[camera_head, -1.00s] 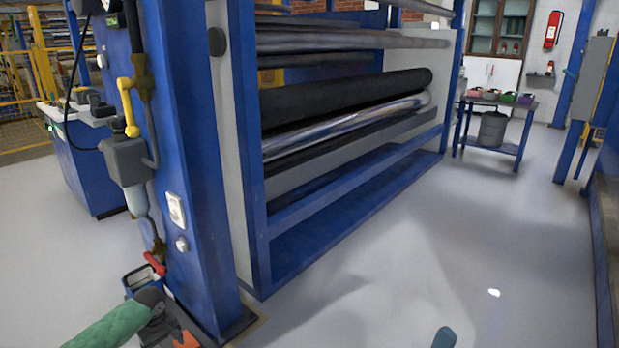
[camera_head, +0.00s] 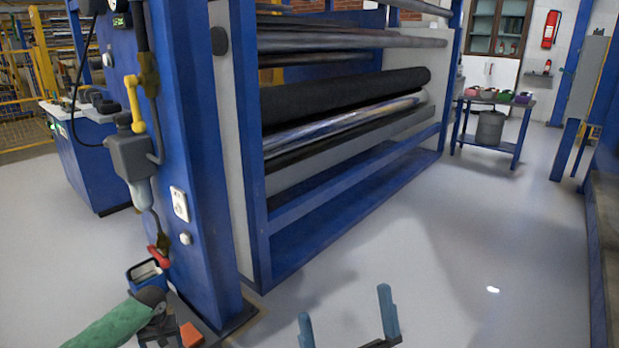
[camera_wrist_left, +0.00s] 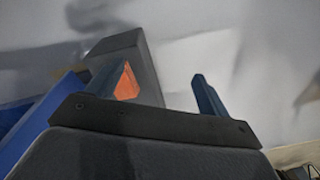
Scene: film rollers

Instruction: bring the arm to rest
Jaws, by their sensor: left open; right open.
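My right gripper (camera_head: 347,320) shows at the bottom of the head view, its two blue fingers pointing up and well apart. It is open and empty over the grey floor, in front of the blue roller frame (camera_head: 345,205). My left gripper (camera_wrist_left: 160,78) shows in the left wrist view with its fingers spread and nothing clearly held between them. Behind its left finger are a dark grey block and an orange patch (camera_wrist_left: 127,84). I cannot make out the left gripper in the head view.
A blue post (camera_head: 195,130) with a valve unit (camera_head: 132,157) stands at left. A blue bin (camera_head: 144,273) and a green object (camera_head: 108,329) are low beside it. A blue side table (camera_head: 492,140) stands at back right. The floor (camera_head: 450,260) is clear at centre right.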

